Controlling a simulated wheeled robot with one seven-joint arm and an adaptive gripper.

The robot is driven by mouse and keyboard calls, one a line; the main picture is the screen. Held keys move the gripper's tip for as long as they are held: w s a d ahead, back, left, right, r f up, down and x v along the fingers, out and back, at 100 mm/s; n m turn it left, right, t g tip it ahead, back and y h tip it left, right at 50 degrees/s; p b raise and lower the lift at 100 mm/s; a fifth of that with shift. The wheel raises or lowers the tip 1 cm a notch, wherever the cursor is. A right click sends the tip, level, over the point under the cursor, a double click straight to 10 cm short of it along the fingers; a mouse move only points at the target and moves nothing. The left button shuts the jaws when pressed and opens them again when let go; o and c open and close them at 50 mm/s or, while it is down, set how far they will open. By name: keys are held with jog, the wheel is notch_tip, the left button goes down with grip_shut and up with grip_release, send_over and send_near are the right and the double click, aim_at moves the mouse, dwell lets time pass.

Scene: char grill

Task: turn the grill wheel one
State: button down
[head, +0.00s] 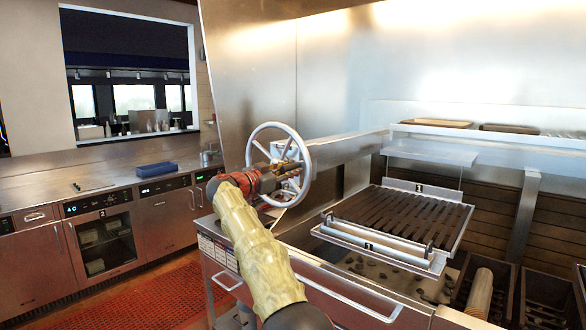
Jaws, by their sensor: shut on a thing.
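The grill wheel (271,126) is a pale metal ring with spokes, standing upright at the left end of the grill, in the middle of the head view. My gripper (290,170) is at the wheel's right side, shut on the wheel. My arm hides the lower left of the wheel, and the exact spot of the grip is hard to make out. The slatted grill grate (410,216) lies tilted to the right of the wheel, with a small numbered label on its back edge.
A pale roller-fronted tray (375,246) sits before the grate above the coals (378,272). Dark bins (547,297) stand at the lower right. A steel counter (60,190) with a blue box (157,169) runs along the left. Red matting (130,300) covers the open floor.

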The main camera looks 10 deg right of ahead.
jog(key=shift+d+f+b, duration=0.1)
jog(key=shift+f+b, duration=0.55)
jog(key=shift+f, duration=0.25)
jog(key=c, duration=1.6)
grip_release()
jog(key=shift+c, duration=0.2)
jog(key=v, duration=1.2)
